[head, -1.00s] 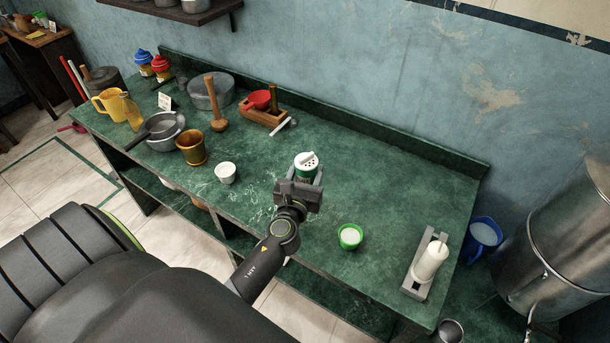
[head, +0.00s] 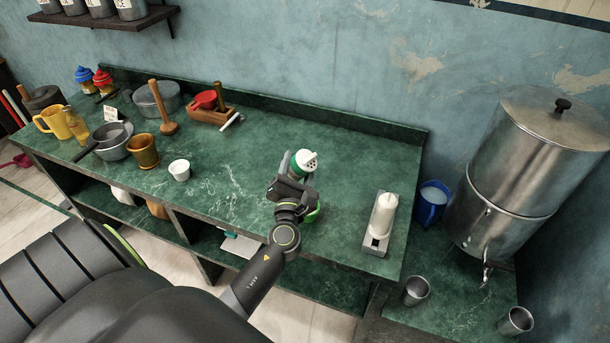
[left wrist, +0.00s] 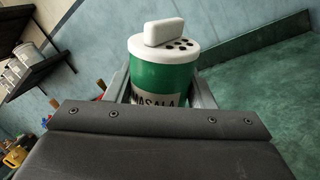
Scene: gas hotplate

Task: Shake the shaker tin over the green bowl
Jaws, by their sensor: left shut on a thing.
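The shaker tin (head: 305,162) has a white lid with holes and a green body. It is tilted, lid leaning to the right in the head view. My left gripper (head: 294,178) is shut on it and holds it above the counter. In the left wrist view the tin (left wrist: 163,75) sits between the fingers, with a "MASALA" label and a raised flap beside the dark holes. The green bowl (head: 313,214) is mostly hidden behind my left gripper; only its right edge shows. I see no grains falling. My right gripper is not in view.
A candle-like white cylinder on a grey stand (head: 379,232) is right of the bowl. A white cup (head: 179,170), brass pot (head: 143,150) and pans stand left. A blue jug (head: 432,203) and steel urn (head: 520,165) are at the right. The green counter's (head: 235,205) middle is clear.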

